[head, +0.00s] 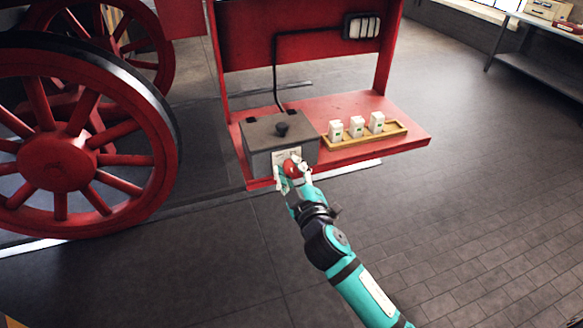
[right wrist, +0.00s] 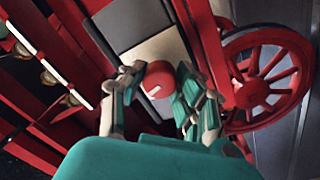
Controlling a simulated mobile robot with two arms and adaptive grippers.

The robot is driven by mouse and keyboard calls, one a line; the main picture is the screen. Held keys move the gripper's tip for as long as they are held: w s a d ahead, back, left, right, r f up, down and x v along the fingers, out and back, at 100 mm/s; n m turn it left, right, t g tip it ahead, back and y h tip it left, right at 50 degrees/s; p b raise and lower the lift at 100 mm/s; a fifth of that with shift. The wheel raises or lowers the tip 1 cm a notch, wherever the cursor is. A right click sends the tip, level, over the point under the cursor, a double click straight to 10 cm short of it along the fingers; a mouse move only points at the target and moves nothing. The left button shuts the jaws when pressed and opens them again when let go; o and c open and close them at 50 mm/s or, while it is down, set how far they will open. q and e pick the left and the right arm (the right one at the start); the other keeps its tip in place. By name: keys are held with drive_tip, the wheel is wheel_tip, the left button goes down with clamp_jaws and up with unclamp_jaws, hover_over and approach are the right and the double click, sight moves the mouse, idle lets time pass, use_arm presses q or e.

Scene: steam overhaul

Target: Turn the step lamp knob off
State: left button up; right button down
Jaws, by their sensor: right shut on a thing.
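The step lamp knob (head: 293,167) is red and round. It sits on the front of a grey box with a pale plate (head: 280,156) behind it. My right gripper (head: 294,175) has its fingers on either side of the knob and is shut on it. The right wrist view shows the red knob (right wrist: 158,79) with a white mark, between the two fingers (right wrist: 157,88). The lamp (head: 363,27) on the red panel above has pale cells; I cannot tell whether it is lit. My left gripper is not in view.
A large red wheel (head: 60,172) is at left. Open floor lies in front.

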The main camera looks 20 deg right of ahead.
drive_tip(key=shift+n+p, duration=0.3)
drive_tip(key=shift+n, duration=1.4)
drive_tip(key=c, duration=0.9)
unclamp_jaws()
drive_tip(key=shift+a, duration=0.1)
drive_tip(key=shift+c, duration=0.2)
drive_tip(key=shift+s+f, duration=0.1)
drive_tip(key=shift+s, duration=0.25)
drive_tip(key=s, duration=1.1)
drive_tip(key=shift+s, duration=0.15)
